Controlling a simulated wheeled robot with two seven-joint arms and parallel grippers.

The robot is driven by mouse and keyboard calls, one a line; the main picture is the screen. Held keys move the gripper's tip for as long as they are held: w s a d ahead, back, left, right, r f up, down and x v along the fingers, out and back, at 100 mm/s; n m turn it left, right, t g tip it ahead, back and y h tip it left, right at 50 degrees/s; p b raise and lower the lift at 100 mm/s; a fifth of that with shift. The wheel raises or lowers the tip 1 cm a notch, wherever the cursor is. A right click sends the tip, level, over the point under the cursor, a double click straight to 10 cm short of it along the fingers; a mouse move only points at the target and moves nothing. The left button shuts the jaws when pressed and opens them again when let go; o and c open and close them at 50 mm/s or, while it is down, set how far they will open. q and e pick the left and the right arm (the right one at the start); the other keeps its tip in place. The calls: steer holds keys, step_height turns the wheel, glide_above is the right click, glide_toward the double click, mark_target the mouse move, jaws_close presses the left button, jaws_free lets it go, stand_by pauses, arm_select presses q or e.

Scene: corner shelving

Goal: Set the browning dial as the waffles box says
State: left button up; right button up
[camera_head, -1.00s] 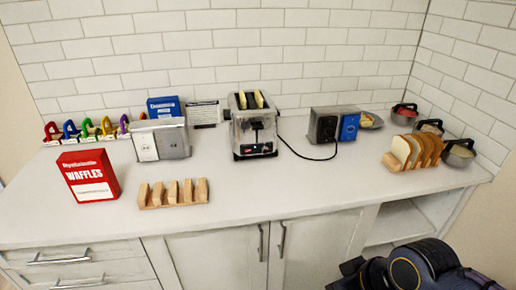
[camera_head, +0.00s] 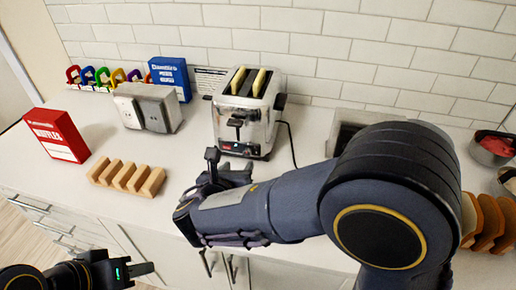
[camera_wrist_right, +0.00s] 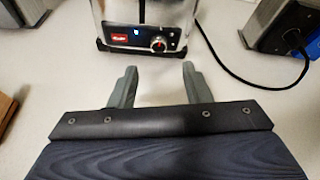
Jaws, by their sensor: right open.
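The red waffles box (camera_head: 57,136) stands at the left of the counter; its small print is too small to read. The chrome toaster (camera_head: 248,110) holds two bread slices. Its browning dial (camera_wrist_right: 158,44), a round knob with a red ring, shows in the right wrist view, right of a red display (camera_wrist_right: 116,38). My right gripper (camera_head: 230,168) is open in front of the toaster. In the right wrist view its empty fingers (camera_wrist_right: 158,72) point at the toaster's front, apart from the dial. My left gripper (camera_head: 130,272) is low at the bottom left, before the counter; its jaw opening is unclear.
A wooden rack (camera_head: 126,178) stands left of my right gripper. A grey outlet block (camera_head: 147,107) and a blue box (camera_head: 170,78) stand left of the toaster. The black cord (camera_wrist_right: 250,85) runs to the right. My right arm hides part of the right counter.

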mark_target(247, 154)
steer(key=x, duration=0.7)
steer(key=shift+w+f, duration=0.1)
steer(key=shift+w, duration=0.15)
jaws_close()
steer(key=shift+f+b, duration=0.15)
steer(key=shift+b, duration=0.3)
steer(key=m+y+b, duration=0.1)
steer(key=m+b, duration=0.1)
steer(key=b, duration=0.3)
steer(key=m+t+y+b, duration=0.1)
steer(key=m+b, duration=0.1)
steer(key=b, duration=0.4)
steer(key=shift+s+d+f+y+b, duration=0.1)
steer(key=shift+d+f+y+b, duration=0.05)
steer(key=shift+d+y+b, duration=0.15)
steer(key=shift+m+t+b, duration=0.3)
steer(key=shift+m+b, duration=0.1)
steer(key=shift+b, duration=0.05)
jaws_free()
steer(key=shift+r, duration=0.25)
